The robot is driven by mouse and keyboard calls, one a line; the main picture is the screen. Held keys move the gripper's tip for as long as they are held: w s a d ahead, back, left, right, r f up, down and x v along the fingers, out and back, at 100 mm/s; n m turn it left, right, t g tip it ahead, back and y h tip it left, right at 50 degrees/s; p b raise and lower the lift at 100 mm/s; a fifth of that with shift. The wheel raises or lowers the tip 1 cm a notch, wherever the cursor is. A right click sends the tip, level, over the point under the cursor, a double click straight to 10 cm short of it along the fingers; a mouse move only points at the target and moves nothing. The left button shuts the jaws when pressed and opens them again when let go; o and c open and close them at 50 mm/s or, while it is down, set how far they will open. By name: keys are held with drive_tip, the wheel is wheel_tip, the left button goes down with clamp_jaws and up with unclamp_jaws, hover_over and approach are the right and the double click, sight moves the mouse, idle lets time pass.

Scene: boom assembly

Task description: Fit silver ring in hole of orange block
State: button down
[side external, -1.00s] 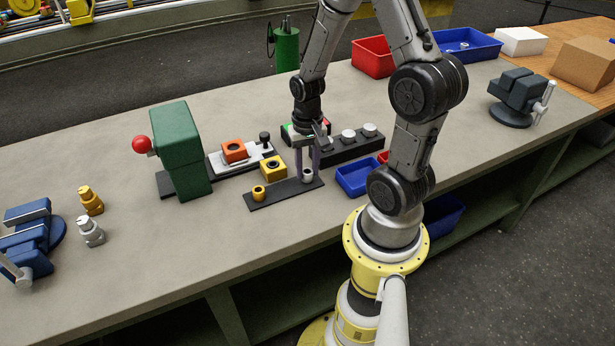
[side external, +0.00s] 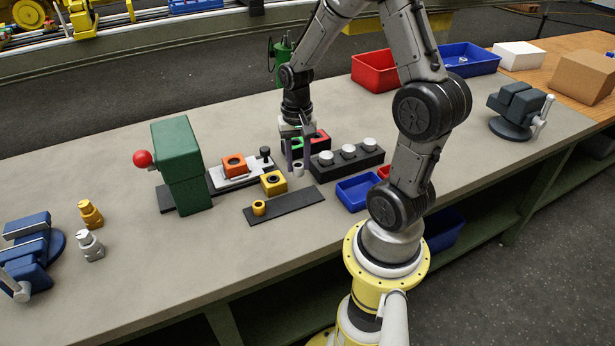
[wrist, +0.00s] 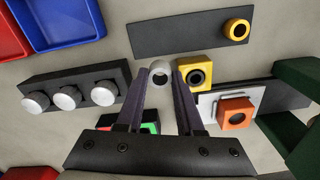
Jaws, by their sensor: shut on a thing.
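The silver ring (side external: 299,170) is held between the fingertips of my gripper (side external: 298,166), which is shut on it. In the wrist view the ring (wrist: 161,72) shows at the fingertips (wrist: 161,78), its opening visible; it appears above the bench. The orange block (side external: 235,163) sits on the light fixture plate left of my gripper, its dark round hole facing up. In the wrist view the orange block (wrist: 236,112) lies right of and below the ring, clearly apart from it.
A yellow block (side external: 273,182) with a hole stands close to the ring. The dark plate (side external: 287,206) holds a small golden ring (side external: 259,208). A black upright pin (side external: 265,153) is by the fixture. The green press (side external: 180,165) stands left of the orange block. A button box (side external: 347,161) is at right.

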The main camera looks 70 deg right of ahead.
drive_tip(key=w+d+r, duration=0.2)
drive_tip(key=w+r, duration=0.3)
drive_tip(key=w, duration=0.6)
drive_tip(key=shift+n, duration=0.5)
drive_tip(key=shift+w+a+f, duration=0.4)
drive_tip(key=shift+w+f, duration=0.25)
drive_tip(key=shift+w, duration=0.5)
drive_tip(key=shift+w+a+f, duration=0.4)
drive_tip(key=shift+w+f, duration=0.2)
drive_tip(key=shift+w, duration=0.55)
drive_tip(key=shift+w+a+f, duration=0.4)
drive_tip(key=shift+w+f, duration=0.25)
drive_tip(key=shift+w, duration=0.5)
drive_tip(key=shift+f, duration=0.95)
